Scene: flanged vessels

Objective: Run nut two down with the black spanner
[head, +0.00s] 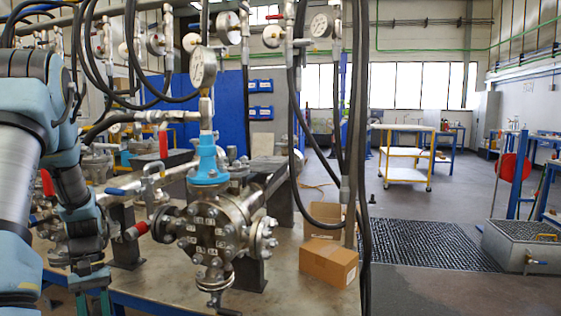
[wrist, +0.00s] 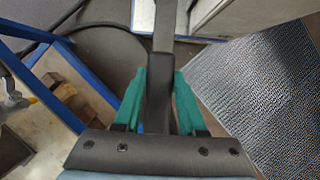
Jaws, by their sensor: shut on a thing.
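My gripper (wrist: 160,85) has its teal fingers shut on the dark handle of the black spanner (wrist: 159,98), which runs up the wrist view to its top edge. The spanner's far end is cut off there. In the head view my gripper (head: 92,302) hangs at the bottom left, pointing down, left of the flanged vessel (head: 240,205); the spanner cannot be made out there. The vessel's round end flange (head: 212,232) faces me with a ring of nuts and small pale tags. The tag numbers are too small to read, so I cannot tell which is nut two.
The vessel stands on a metal-topped bench (head: 180,285). Cardboard boxes (head: 328,262) stand right of it. Black hoses (head: 358,130) hang at its right, and a gauge (head: 203,68) rises above. A red-handled valve (head: 137,230) sticks out between my gripper and the flange. Open floor lies right.

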